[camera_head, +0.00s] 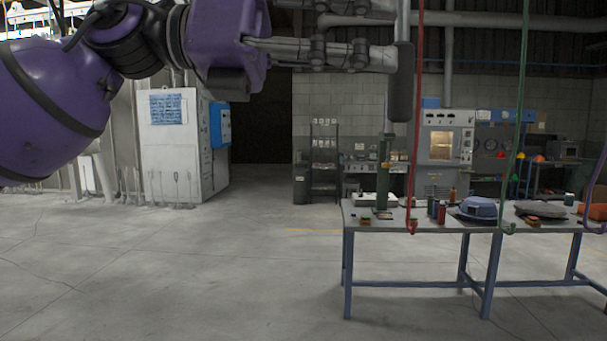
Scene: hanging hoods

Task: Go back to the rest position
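My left arm comes in from the left edge, purple with black joints, and crosses the upper left of the head view. My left gripper (401,70) is at the top centre, pointing right, with grey finger links and a dark pad hanging down. Its upper part is cut off by the top edge, so the gap between the fingers is not clear. I see nothing held in it. It appears in front of and above the left end of the workbench (395,222). My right arm and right gripper are out of view.
Red (416,120), green (519,110) and purple (598,165) hanging lines with hooks drop over the bench. A blue-grey hood-like object (478,208), bottles and small items lie on it. A grey cabinet (171,145) stands back left. The floor (190,270) at left is clear.

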